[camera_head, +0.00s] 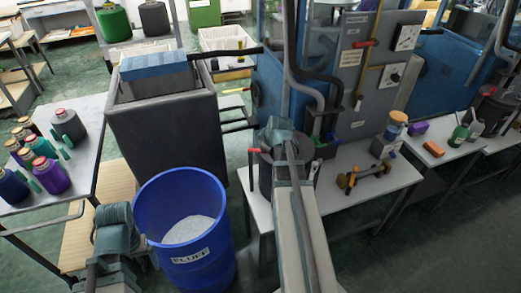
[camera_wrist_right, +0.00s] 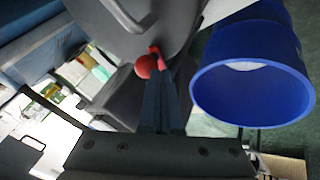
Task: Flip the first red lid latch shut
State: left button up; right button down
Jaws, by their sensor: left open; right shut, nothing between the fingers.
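A red latch handle (camera_head: 258,150) sticks out at the top of a dark grey lidded can (camera_head: 265,180) on the white table in the head view. In the right wrist view the latch shows as a red knob (camera_wrist_right: 146,67) beside the grey lid (camera_wrist_right: 125,45). My right gripper (camera_wrist_right: 160,72) is shut and empty, its tips right at the knob; I cannot tell if they touch. In the head view my right arm hides its fingers. My left gripper (camera_head: 108,245) is open and empty at the lower left, its fingers hard to make out.
A blue fluff bin (camera_head: 215,255) stands between my arms, and a grey bin (camera_head: 165,135) behind it. The white table (camera_head: 340,208) right of the can holds an orange-yellow tool (camera_head: 362,178). A grey machine panel (camera_head: 375,75) rises behind. Bottles crowd the left table.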

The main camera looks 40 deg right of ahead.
jog(key=shift+w, duration=0.15)
jog(key=shift+w+a, duration=0.3)
jog(key=shift+w, duration=0.3)
dwell(0.3)
jog(key=s+a+f+p+v, duration=0.1)
jog(key=a+p+v, duration=0.1)
jog(key=p+v, duration=0.7)
jog(key=v, duration=0.3)
jog(key=shift+s, duration=0.3)
